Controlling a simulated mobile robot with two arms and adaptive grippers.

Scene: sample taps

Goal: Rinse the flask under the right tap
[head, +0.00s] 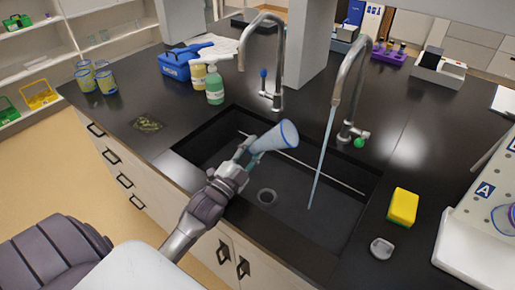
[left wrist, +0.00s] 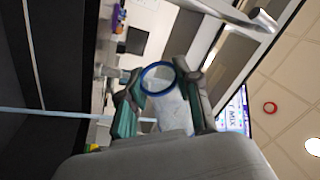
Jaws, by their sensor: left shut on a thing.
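My left gripper (head: 240,162) is shut on the flask (head: 275,137), a clear, pale blue vessel with a blue rim. It holds the flask tilted over the sink (head: 320,195), with the rim toward the upper right. In the left wrist view the flask (left wrist: 168,108) sits between the two fingers (left wrist: 162,112). The right tap (head: 350,75), with a green knob, runs a stream of water (head: 322,155) into the sink. The flask is left of the stream and apart from it. The left tap (head: 280,60), with a blue knob, shows no water. My right gripper is not in view.
A yellow sponge (head: 403,206) and a small pale dish (head: 382,248) lie right of the sink. A white pegboard rack (head: 480,215) stands at the far right. Green bottle (head: 214,85) and blue box (head: 176,65) stand behind left. The counter left of the sink is mostly clear.

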